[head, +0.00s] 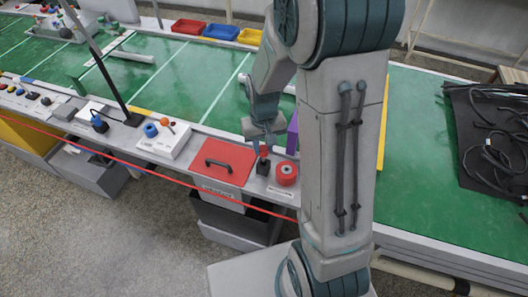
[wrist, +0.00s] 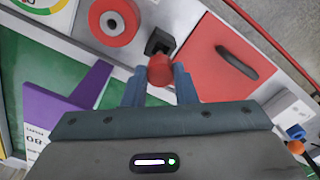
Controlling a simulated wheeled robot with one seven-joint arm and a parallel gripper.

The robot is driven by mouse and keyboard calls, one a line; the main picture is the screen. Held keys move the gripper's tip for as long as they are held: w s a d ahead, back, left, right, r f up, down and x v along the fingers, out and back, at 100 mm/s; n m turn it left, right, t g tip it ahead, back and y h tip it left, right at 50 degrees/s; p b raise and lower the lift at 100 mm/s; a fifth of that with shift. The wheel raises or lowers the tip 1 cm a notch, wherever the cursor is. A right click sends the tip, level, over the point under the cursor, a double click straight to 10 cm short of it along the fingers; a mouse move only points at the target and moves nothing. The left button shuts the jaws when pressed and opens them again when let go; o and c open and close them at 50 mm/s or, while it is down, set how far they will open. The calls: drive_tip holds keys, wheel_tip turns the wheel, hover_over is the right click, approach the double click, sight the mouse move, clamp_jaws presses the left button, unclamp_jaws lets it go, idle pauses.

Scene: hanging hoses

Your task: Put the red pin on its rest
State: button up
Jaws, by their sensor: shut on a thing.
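The red pin (wrist: 160,70) shows as a rounded red head between the two fingertips of my gripper (wrist: 159,76) in the wrist view. My gripper is shut on it. In the head view the red pin (head: 264,152) is a small red spot below my gripper (head: 263,140). A small black block (head: 263,167), perhaps the rest, stands on the grey front strip directly under the pin. It also shows just beyond the pin in the wrist view (wrist: 158,40). I cannot tell whether pin and block touch; the pin's lower end is hidden.
A red panel with a black handle (head: 222,163) lies left of the block. A round red reel (head: 286,174) stands close on its right. A purple upright piece (head: 292,133) is behind. A thin red line (head: 150,177) runs along the bench front. Green bench top (head: 200,90) lies behind.

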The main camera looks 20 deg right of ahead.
sight(263, 154)
drive_tip(key=shift+f, duration=2)
drive_tip(key=shift+f, duration=0.35)
drive_tip(key=o, duration=1)
drive_tip(key=shift+r, duration=0.1)
